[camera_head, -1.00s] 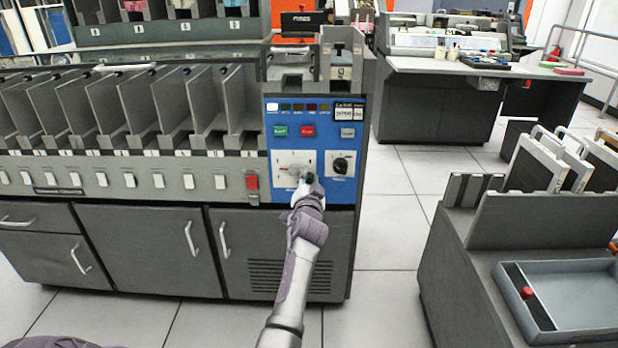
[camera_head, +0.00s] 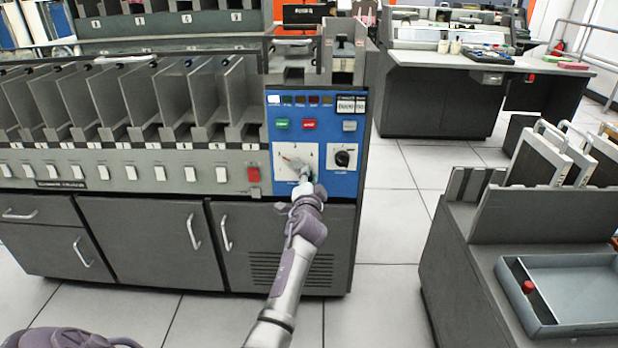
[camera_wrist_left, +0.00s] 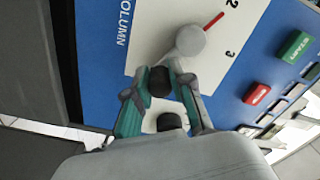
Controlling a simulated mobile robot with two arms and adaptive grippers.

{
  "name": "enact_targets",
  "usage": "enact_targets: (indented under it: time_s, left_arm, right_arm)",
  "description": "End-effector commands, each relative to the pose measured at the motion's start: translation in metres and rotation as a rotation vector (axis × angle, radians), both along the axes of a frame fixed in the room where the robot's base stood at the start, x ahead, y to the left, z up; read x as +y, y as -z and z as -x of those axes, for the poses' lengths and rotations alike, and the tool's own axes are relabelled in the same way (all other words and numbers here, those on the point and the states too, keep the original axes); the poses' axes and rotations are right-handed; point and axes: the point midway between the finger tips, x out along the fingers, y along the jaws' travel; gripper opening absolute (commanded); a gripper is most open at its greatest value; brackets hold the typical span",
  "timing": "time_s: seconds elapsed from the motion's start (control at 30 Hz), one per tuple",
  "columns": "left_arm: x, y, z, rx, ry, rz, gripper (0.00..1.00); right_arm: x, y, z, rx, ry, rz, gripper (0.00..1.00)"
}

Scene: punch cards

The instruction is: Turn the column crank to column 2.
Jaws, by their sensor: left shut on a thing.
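The column crank shows in the left wrist view as a round grey hub (camera_wrist_left: 190,40) with a red pointer, on a white dial plate (camera_wrist_left: 150,48) with the word COLUMN beside it. The pointer's tip lies between the digits 2 and 3, closer to 2. In the head view my left gripper (camera_head: 304,186) is at the lower edge of the white dial plate (camera_head: 285,150) on the blue panel (camera_head: 334,190). My right gripper is not in view.
A second black knob (camera_head: 342,159) sits right of the dial. Green (camera_head: 282,124) and red (camera_head: 309,124) buttons are above it, and a red switch (camera_head: 253,174) is to the left. A grey cart with a tray (camera_head: 580,275) stands at the right, with open floor between.

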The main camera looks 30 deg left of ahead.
Motion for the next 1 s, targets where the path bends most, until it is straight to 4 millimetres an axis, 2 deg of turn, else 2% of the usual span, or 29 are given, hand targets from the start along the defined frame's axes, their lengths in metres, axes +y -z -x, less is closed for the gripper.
enact_targets:
  time_s: [0.17,0.2,0.33,0.7,0.87,1.0]
  left_arm:
    - [0.000,0.000,0.000,0.000,0.001,0.001,0.00]
    - [0.000,0.000,0.000,0.000,0.001,0.001,0.27]
    - [0.000,0.000,0.000,0.000,0.001,0.001,0.48]
    - [-0.003,0.001,0.004,0.000,0.001,0.001,0.48]
    - [-0.016,0.002,0.025,0.000,0.001,0.002,0.48]
    - [-0.033,0.002,0.052,0.001,0.002,0.003,0.48]
  right_arm:
    - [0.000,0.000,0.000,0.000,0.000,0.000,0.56]
    - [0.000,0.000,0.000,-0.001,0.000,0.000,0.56]
    - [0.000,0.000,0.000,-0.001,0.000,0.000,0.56]
    - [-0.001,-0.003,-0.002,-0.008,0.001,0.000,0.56]
    - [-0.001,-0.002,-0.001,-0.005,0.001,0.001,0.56]
    - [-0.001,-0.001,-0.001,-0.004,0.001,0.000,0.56]
